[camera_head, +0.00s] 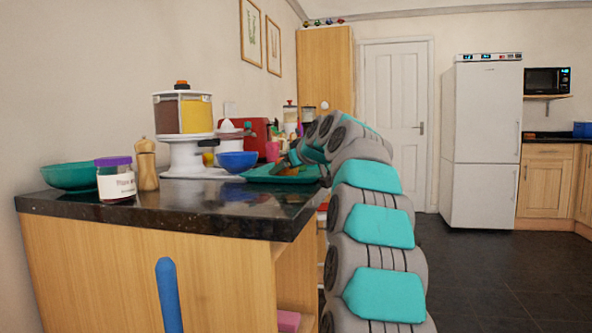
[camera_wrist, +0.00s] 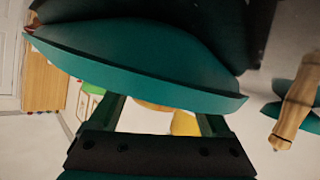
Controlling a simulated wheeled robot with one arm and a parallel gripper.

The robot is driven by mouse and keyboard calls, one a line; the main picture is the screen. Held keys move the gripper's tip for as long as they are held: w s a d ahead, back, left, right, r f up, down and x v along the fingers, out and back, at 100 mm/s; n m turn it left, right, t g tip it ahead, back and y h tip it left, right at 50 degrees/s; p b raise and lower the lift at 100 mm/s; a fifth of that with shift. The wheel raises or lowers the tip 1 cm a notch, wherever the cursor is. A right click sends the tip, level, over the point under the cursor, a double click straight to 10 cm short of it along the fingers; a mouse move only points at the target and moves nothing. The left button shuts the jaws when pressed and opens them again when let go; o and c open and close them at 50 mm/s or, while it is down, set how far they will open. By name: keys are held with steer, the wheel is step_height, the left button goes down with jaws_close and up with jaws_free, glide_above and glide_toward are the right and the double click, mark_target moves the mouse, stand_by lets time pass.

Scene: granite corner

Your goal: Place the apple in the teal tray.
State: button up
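The teal tray (camera_head: 262,178) lies on the dark counter, towards its far right part. In the wrist view, which is upside down, the tray's wall (camera_wrist: 140,72) fills much of the top. My gripper (camera_head: 289,161) is at the tray, reaching in over it from the right. In the wrist view its two fingers stand apart, and their tips are hidden behind the tray's rim. An orange-tan patch and a yellow thing (camera_wrist: 185,124) show between the fingers. I cannot make out the apple for certain, nor whether the fingers touch anything.
A blue bowl (camera_head: 238,161), a dispenser (camera_head: 183,113) and a red appliance (camera_head: 257,134) stand near the tray. A teal bowl (camera_head: 70,177), a purple-lidded jar (camera_head: 116,182) and a wooden mill (camera_head: 147,166) stand at the left. The counter's front is clear.

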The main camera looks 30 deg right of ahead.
steer(key=shift+o, duration=1.2)
steer(key=shift+r, duration=0.1)
steer(key=shift+r+p, duration=0.2)
steer(key=shift+p, duration=0.1)
steer(key=shift+s, duration=0.45)
steer(key=v, duration=1.1)
steer(key=shift+r+b, duration=0.1)
steer(key=shift+b, duration=0.2)
